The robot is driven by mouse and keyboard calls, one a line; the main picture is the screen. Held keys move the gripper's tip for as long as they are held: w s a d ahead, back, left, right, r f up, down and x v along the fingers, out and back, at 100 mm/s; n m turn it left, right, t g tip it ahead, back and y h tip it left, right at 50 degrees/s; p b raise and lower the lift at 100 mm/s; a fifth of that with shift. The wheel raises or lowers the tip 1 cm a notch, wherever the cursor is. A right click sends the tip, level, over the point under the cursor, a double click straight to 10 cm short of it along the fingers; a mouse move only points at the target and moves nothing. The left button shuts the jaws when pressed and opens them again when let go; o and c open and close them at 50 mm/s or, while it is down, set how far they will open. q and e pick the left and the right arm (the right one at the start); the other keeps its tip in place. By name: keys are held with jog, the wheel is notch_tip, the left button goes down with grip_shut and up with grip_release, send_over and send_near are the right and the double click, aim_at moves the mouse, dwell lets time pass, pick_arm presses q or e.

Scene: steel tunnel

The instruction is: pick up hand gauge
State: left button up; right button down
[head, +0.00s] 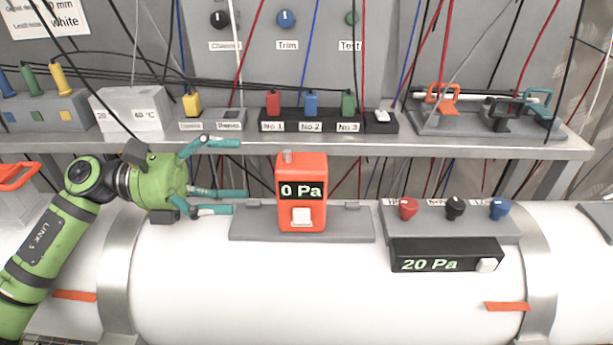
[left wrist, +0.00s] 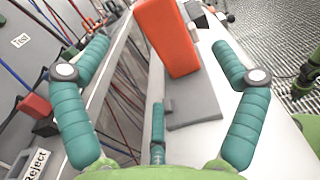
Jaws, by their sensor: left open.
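The hand gauge (head: 301,190) is an orange upright box with a dark display reading "0 Pa" and a white button. It stands in a grey holder (head: 345,224) on the white pipe. My left gripper (head: 234,177) is open and empty to the left of the gauge, its teal fingers pointing at it with a gap between. In the left wrist view the orange gauge (left wrist: 167,38) appears ahead between the open fingers (left wrist: 162,50), with the grey holder (left wrist: 195,112) below.
A grey panel with red, black and blue knobs (head: 455,209) and a "20 Pa" display (head: 445,259) sits right of the gauge. A shelf (head: 350,147) runs behind and above, carrying colored blocks (head: 310,104) and clamps (head: 440,97). Cables hang behind.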

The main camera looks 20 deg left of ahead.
aim_at(302, 182)
pick_arm(q)
jog(key=x, duration=0.1)
jog(key=p+x, duration=0.1)
jog(key=x, duration=0.1)
jog(key=p+x, duration=0.1)
jog(key=shift+d+r, duration=0.3)
jog(key=shift+d, duration=0.05)
jog(key=shift+w+d+f, duration=0.15)
jog(key=shift+w+d, duration=0.1)
jog(key=shift+d, duration=0.25)
jog(key=p+x, duration=0.3)
jog(key=x, duration=0.1)
jog(key=shift+d, duration=0.15)
jog(key=shift+w+d+f, duration=0.15)
jog(key=shift+d, duration=0.15)
jog(key=shift+a, duration=0.15)
jog(key=c, duration=1.5)
pick_arm(e)
notch_tip(302, 182, up, 6)
jog(key=shift+s+d+f, duration=0.1)
jog(key=shift+f, duration=0.05)
